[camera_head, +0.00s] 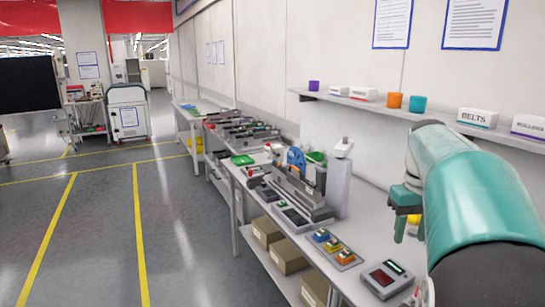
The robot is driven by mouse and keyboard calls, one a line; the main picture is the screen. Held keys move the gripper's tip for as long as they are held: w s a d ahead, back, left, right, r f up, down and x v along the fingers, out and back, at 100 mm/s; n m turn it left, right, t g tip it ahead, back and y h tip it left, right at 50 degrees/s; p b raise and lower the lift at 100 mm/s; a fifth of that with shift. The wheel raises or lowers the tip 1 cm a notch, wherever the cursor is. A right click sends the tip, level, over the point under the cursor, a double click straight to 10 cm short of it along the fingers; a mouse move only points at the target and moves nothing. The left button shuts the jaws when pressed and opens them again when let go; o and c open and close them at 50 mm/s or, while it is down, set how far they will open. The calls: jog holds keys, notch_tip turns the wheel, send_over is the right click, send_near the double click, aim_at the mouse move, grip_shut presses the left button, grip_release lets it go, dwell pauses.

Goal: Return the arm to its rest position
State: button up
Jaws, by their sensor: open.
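My arm fills the right side of the view as a thick teal link with a dark joint at the bottom right. My gripper (408,226), with green fingers, hangs at the left of this link, pointing down. It is open and I see nothing between its fingers. It appears over the near part of the long workbench (352,285); I cannot tell its height above the top. Part of the gripper is hidden behind the arm link.
A grey device with a display (387,279) and a panel of coloured blocks (334,247) lie on the bench. A machine (297,192) stands behind them. A wall shelf (440,116) holds boxes and cups. The floor (100,230) at left is clear.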

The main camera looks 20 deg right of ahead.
jog(key=s+a+f+n+t, duration=0.2)
jog(key=a+t, duration=0.1)
jog(key=a, duration=1.4)
jog(key=s+a+f+t, duration=0.1)
jog(key=s+a+f, duration=0.1)
jog(key=a, duration=0.2)
jog(key=s+a+f, duration=0.2)
jog(key=a, duration=0.3)
jog(key=s+a+f+n+t, duration=0.1)
jog(key=s+a+f, duration=0.1)
jog(key=a, duration=0.2)
jog(key=shift+s+a+f+t, duration=0.3)
jog(key=shift+s, duration=0.1)
